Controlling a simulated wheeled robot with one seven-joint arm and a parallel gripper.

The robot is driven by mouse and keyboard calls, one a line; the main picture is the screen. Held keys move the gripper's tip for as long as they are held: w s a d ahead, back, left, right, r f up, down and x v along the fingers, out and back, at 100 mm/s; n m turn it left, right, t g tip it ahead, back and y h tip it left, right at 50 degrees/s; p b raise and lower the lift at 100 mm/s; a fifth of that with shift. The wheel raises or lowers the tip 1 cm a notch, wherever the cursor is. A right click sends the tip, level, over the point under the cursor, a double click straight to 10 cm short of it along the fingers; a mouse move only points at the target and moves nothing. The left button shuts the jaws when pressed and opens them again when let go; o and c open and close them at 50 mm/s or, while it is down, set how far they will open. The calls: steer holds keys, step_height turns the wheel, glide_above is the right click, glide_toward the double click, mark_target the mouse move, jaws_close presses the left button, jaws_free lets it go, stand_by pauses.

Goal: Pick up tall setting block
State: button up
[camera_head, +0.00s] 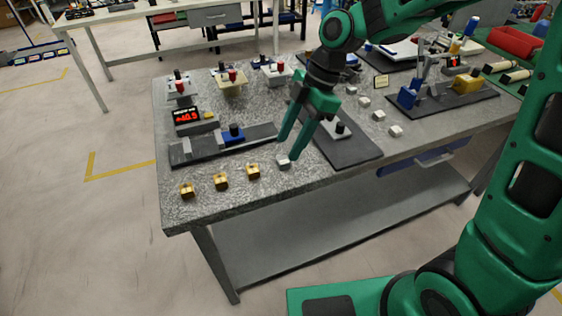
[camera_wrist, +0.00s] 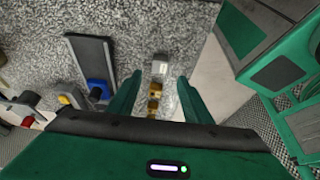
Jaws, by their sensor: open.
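A small grey block (camera_head: 283,161) stands near the front edge of the grey speckled table. It lines up with several brass-coloured blocks (camera_head: 221,181) to its left. It looks like the tall setting block, but its height is hard to judge. My gripper (camera_head: 289,148) is open and empty, pointing down just above and behind the grey block. In the wrist view the grey block (camera_wrist: 159,67) shows just beyond the fingertips, between the lines of the two fingers (camera_wrist: 159,78). The brass blocks (camera_wrist: 154,91) show between the fingers, farther below.
A dark gauge plate with a blue part (camera_head: 233,134) and a red display (camera_head: 187,117) lies left of my gripper. A dark mat (camera_head: 350,151) lies close on the right. Several pale blocks (camera_head: 379,115) stand farther right. The table's front edge is near.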

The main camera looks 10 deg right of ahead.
mark_target(284, 160)
steer(key=x, duration=0.5)
steer(key=shift+w+d+f, duration=0.15)
steer(key=shift+d+f, duration=0.05)
steer(key=shift+d, duration=0.15)
jaws_close()
